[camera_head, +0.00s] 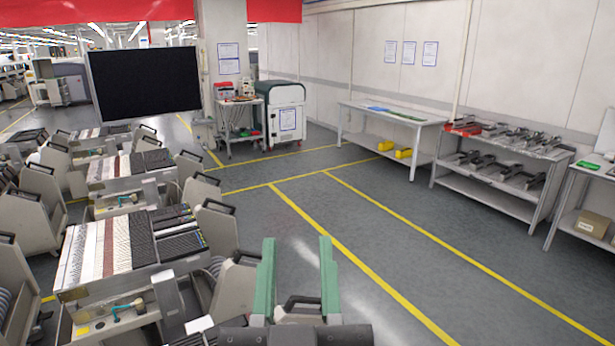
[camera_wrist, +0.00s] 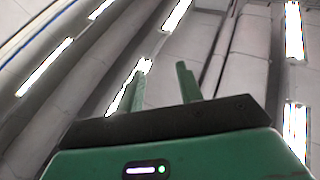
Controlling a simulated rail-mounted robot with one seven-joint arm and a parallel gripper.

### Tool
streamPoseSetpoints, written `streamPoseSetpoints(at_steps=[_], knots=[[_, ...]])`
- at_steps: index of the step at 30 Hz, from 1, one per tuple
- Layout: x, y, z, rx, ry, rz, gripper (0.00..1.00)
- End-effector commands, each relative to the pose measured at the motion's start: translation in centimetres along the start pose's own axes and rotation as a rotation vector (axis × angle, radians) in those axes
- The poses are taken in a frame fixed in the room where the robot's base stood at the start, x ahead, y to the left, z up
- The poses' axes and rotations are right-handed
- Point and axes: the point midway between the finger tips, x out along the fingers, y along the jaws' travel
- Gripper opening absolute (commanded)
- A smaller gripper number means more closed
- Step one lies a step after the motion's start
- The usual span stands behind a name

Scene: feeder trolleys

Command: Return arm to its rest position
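My gripper (camera_head: 296,243) shows at the bottom centre of the head view, with its two green fingers upright and well apart. It is open, and nothing is held between the fingers. A black trolley handle (camera_head: 303,301) shows in the gap between them, lower down; it looks to be behind the gripper, and I cannot tell how far. In the wrist view my gripper (camera_wrist: 158,68) is also open and empty, with the ceiling and its light strips (camera_wrist: 175,14) beyond it. Most of my arm is out of view.
Feeder trolleys (camera_head: 180,278) with black handles crowd the left. A black screen (camera_head: 146,82) hangs above them. A white table (camera_head: 432,122) and a metal shelf (camera_head: 487,190) with several tools stand along the right wall. The grey floor (camera_head: 400,225) with yellow lines is clear.

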Motion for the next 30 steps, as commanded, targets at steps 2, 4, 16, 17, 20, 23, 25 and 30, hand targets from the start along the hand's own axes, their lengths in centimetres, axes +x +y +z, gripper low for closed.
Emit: streamPoseSetpoints(at_steps=[2,4,16,17,20,23,25,30], knots=[[-3.3,1.0,-6.4,0.039,0.161,0.017,0.36],[-1.4,1.4,-12.7,0.053,0.188,0.017,0.36],[5.1,2.0,-26.3,0.07,0.176,0.009,0.36],[5.2,2.0,-26.6,0.071,0.176,0.009,0.36],[5.3,2.0,-26.8,0.072,0.175,0.008,0.36],[5.2,2.0,-26.5,0.072,0.175,0.008,0.36],[5.2,2.0,-26.4,0.071,0.175,0.008,0.36],[5.2,2.0,-26.4,0.071,0.175,0.008,0.36]])
